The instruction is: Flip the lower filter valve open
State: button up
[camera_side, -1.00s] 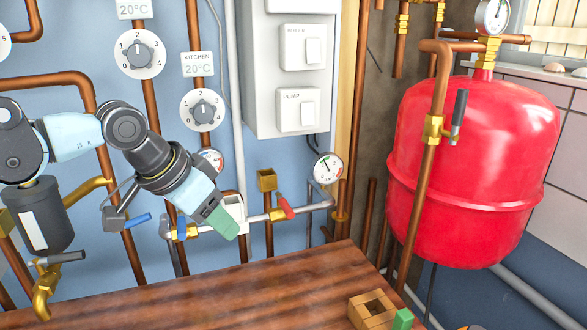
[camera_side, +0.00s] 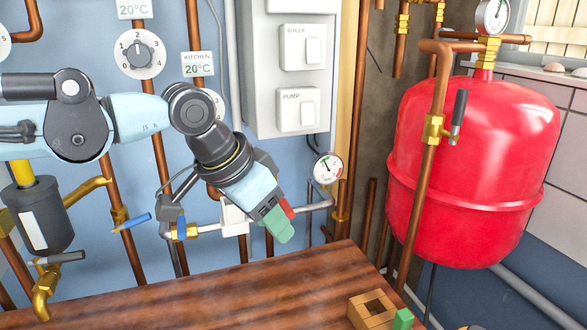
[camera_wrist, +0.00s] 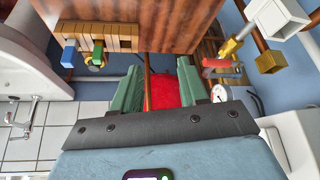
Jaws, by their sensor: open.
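A dark filter canister (camera_side: 42,215) with a white label hangs at the far left in the side view. Below it is a brass valve (camera_side: 43,287) with a dark grey lever (camera_side: 62,257) lying roughly level; I take this as the lower filter valve. My gripper (camera_side: 276,224) is well to the right of it, pointing down and right beside the pipe with the red handle. In the wrist view, my gripper's green fingers (camera_wrist: 158,88) stand apart with nothing held between them. The filter and its valve do not show in the wrist view.
A red handle (camera_side: 287,208) is partly hidden behind my gripper. Blue levers (camera_side: 132,222) (camera_side: 182,228) sit between the filter and my gripper. A red tank (camera_side: 470,170) stands right.

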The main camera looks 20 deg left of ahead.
notch_tip(320, 180, up, 6)
jog(key=n+g+y, duration=0.7)
jog(key=n, duration=2.6)
send_over(142, 216)
jog(key=w+d, duration=0.2)
jog(key=d, duration=0.3)
notch_tip(142, 216, down, 6)
jog(key=x, duration=1.2)
jog(key=shift+w+a+r, duration=0.1)
jog(key=shift+a, duration=0.1)
grip_shut()
